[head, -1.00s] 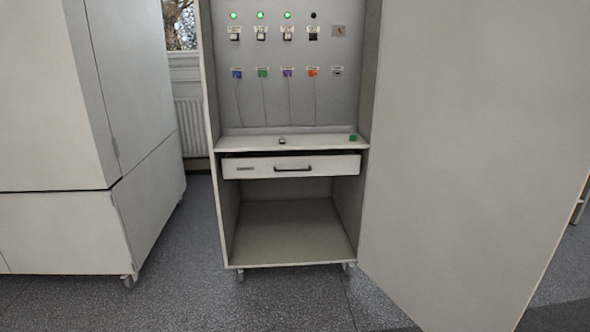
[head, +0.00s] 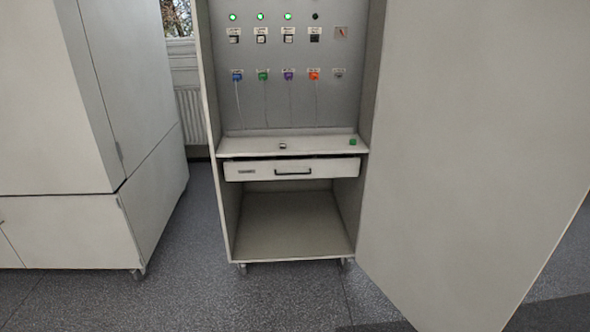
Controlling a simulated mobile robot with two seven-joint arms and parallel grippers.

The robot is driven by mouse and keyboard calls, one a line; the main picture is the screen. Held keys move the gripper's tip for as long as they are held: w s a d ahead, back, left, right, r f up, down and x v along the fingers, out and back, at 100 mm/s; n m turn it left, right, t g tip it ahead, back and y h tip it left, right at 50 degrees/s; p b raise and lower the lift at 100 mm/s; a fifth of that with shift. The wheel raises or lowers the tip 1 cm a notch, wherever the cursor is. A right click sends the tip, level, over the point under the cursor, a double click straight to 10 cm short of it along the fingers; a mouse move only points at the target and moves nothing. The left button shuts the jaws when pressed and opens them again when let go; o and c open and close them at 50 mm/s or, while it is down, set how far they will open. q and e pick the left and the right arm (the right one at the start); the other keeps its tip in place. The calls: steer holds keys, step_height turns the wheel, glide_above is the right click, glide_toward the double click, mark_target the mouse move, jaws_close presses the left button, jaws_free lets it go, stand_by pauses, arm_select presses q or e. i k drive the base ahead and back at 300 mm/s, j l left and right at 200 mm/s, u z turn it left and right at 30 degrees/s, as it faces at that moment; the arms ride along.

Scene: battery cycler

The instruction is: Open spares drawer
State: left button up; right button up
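The white spares drawer (head: 329,168) sits below the shelf of the open cabinet. Its front stands slightly out from the cabinet, with a dark gap along its top edge. A dark bar handle (head: 293,171) is at the middle of its front, and a small label (head: 246,171) is to the left. The inside of the drawer is hidden. Neither of my grippers is in view, and nothing touches the handle.
The cabinet door (head: 470,150) stands open at the right. A shelf (head: 240,147) above the drawer holds a small white item (head: 283,146) and a green block (head: 352,142). A large pale cabinet (head: 60,235) stands left. The floor (head: 250,300) in front is clear.

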mark_target(326, 165)
steer(key=i+l, duration=0.25)
steer(key=i, duration=0.2)
steer(key=i+l, duration=0.25)
steer(key=i, duration=0.2)
steer(key=i+l, duration=0.25)
steer(key=i, duration=0.2)
